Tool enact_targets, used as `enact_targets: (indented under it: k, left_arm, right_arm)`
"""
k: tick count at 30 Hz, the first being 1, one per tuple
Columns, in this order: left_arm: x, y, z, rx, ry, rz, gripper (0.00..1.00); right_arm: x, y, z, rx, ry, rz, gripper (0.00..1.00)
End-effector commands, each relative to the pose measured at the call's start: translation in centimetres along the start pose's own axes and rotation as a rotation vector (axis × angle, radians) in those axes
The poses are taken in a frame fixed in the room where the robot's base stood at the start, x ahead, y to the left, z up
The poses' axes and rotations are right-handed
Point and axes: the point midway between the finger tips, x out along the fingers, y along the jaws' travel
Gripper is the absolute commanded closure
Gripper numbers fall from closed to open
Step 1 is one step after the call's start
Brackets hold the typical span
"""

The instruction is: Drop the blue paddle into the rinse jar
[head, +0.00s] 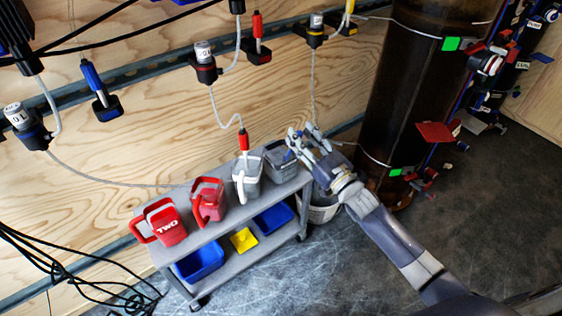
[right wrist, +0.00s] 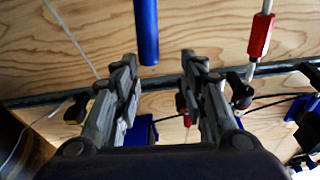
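A blue-handled paddle (head: 92,75) hangs in a dark holder on the plywood wall at upper left in the head view. In the right wrist view a blue cylinder (right wrist: 146,30) comes in from the top edge, its end above the gap between the fingers; I cannot tell whether it is the same paddle. A grey jar (head: 280,162) stands at the cart's right end; which jar is for rinsing is unclear. My right gripper (head: 308,140) is over the cart's right end near this jar. Its fingers (right wrist: 162,95) are apart, with nothing clearly held. My left gripper is out of view.
The grey cart (head: 225,228) also carries red jugs (head: 167,222) and a white-handled jar (head: 247,180), with blue and yellow bins below. A red handle (head: 243,140) hangs by that jar. A tall dark cylinder (head: 410,90) stands right. Cables lie at lower left.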

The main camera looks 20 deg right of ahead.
Motion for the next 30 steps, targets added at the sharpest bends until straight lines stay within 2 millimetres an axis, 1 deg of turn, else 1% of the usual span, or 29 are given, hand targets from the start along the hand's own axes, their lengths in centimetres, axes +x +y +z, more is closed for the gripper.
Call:
enact_targets:
  k: [1, 6, 9, 12, 17, 30]
  left_arm:
    - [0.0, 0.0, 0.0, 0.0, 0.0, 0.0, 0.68]
    - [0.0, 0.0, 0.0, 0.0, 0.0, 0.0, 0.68]
    - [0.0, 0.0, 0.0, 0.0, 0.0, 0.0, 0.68]
    - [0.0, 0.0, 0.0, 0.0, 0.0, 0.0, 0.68]
    - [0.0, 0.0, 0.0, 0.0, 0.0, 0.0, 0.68]
    - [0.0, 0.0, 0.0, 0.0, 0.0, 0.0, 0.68]
  right_arm:
    - [-1.2, 0.0, 0.1, 0.0, -0.003, 0.0, 0.61]
    - [-4.2, 0.0, 0.0, -0.001, -0.002, 0.0, 0.61]
    - [-5.5, 0.0, 0.1, -0.001, -0.002, 0.0, 0.61]
    - [-6.3, 0.0, 0.0, -0.001, -0.001, 0.0, 0.61]
    - [-6.9, 0.0, 0.0, -0.001, 0.0, -0.001, 0.61]
    - [-6.9, -0.1, 0.1, -0.001, -0.008, 0.003, 0.61]
